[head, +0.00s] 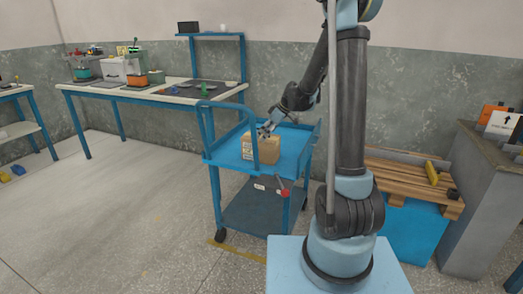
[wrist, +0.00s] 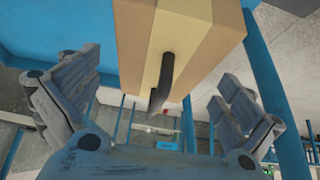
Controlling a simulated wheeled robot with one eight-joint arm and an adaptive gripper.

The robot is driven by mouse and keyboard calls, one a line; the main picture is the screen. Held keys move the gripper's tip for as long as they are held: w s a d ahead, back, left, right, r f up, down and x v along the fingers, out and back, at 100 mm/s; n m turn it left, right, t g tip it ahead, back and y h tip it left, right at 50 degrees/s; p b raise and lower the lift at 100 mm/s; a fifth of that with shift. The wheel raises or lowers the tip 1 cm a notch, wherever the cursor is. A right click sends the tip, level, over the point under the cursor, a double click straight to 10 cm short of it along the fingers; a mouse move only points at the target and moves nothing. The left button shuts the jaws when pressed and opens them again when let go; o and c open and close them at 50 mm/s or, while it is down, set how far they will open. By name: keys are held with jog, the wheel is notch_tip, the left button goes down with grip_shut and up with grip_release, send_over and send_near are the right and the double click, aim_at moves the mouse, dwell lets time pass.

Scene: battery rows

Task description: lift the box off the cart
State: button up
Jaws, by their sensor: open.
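The box (head: 262,150) is tan cardboard with a pale label and sits on the top tray of the blue cart (head: 296,142). In the wrist view the box (wrist: 215,30) fills the top middle, with a pale tape band and a dark curved handle or strap sticking out. My gripper (head: 267,131) is just above the box, at its upper edge. In the wrist view my gripper (wrist: 160,80) has its fingers spread wide on either side, with the box lying ahead between them. I cannot tell whether they touch it.
The cart has a raised blue push handle (head: 238,106) at the left and a dark lower shelf (head: 258,207). A workbench (head: 150,93) stands behind left. A wooden pallet (head: 400,172) and a grey counter (head: 470,200) are at right.

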jog(key=shift+d+x, duration=0.1)
jog(key=shift+x, duration=1.2)
jog(key=shift+d+x, duration=0.15)
jog(key=shift+x, duration=1.2)
jog(key=shift+s+f, duration=0.15)
jog(key=shift+s, duration=0.05)
jog(key=c, duration=2)
